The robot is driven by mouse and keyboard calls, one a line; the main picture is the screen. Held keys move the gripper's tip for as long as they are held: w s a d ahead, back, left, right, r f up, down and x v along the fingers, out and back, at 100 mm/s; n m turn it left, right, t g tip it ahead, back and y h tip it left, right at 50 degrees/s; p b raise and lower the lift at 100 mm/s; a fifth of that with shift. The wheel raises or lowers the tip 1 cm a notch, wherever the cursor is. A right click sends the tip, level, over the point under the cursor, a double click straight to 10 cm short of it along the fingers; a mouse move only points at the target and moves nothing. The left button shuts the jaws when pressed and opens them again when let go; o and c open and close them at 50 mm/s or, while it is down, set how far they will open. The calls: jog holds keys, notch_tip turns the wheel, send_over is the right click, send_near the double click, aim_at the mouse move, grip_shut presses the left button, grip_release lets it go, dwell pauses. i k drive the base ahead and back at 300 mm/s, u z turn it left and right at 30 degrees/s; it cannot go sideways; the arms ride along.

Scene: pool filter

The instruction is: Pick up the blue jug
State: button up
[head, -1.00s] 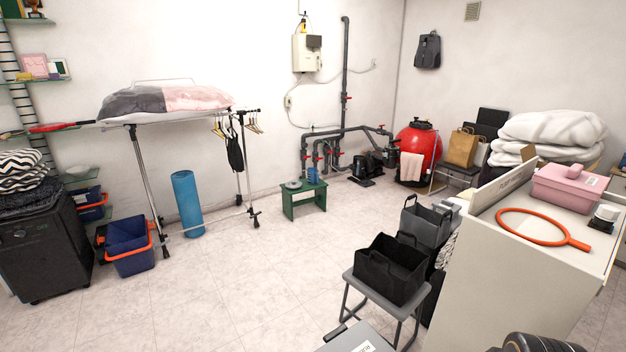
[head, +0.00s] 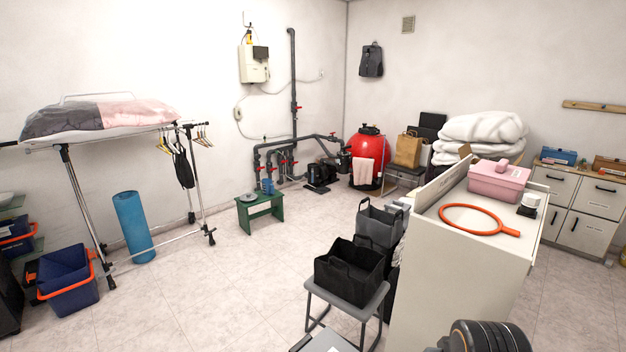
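A small blue jug (head: 267,187) stands on the green stool (head: 260,211) near the back wall, in front of the grey pipework. It is small in the head view, so its handle and details cannot be made out. A grey round item (head: 248,197) lies beside it on the stool's left side. My gripper is not in view.
Open tiled floor (head: 220,285) lies before the stool. A grey stool (head: 346,297) with a black basket (head: 350,271) and a white cabinet (head: 455,275) stand to the right. A clothes rack (head: 200,180) and blue roll (head: 133,228) stand left. A black ribbed object (head: 488,338) is low right.

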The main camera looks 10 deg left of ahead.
aim_at(268, 189)
jog(key=z, duration=2)
jog(key=k, duration=2.55)
jog(key=u, duration=2.5)
jog(key=i, duration=3.85)
